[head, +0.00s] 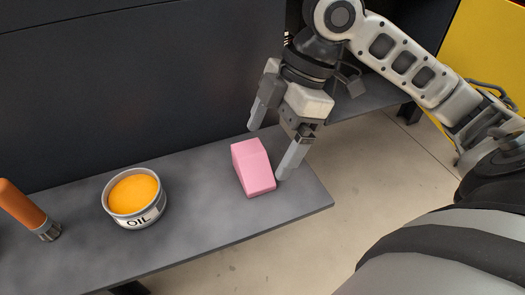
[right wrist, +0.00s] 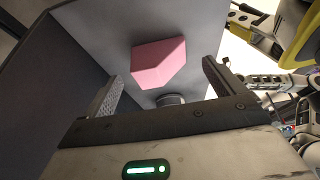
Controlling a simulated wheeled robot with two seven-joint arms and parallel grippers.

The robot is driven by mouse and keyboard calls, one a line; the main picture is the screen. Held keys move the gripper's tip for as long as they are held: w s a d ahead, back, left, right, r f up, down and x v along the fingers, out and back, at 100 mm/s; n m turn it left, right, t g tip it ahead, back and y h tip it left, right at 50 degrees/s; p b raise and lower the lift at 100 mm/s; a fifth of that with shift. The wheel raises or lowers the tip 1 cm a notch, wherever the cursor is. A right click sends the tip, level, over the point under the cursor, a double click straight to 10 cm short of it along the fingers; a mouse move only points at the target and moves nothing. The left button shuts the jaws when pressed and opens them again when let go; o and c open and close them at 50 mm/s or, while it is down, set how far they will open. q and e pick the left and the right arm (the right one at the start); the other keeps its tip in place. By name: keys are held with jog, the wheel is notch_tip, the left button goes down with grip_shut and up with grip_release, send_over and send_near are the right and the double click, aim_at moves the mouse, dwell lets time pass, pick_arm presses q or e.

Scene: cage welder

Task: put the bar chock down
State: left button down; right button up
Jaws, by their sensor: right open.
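The bar chock (head: 252,168) is a pink block with a sloped end. It lies on the grey shelf (head: 200,245) near its right end in the head view. My right gripper (head: 268,152) is open, its fingers spread above and beside the chock, and nothing is held. In the right wrist view the chock (right wrist: 158,64) shows beyond and between the two open fingers (right wrist: 163,88), apart from them. My left gripper is not in view.
A round tin marked OIL (head: 134,198) with orange contents stands left of the chock. An orange-handled tool (head: 24,208) is at the far left. A dark panel (head: 130,90) rises behind the shelf. Bare shelf lies between tin and chock.

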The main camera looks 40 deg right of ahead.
jog(key=v, duration=0.7)
jog(key=shift+p, duration=0.45)
jog(key=shift+d+r, duration=0.1)
jog(key=shift+r, duration=0.05)
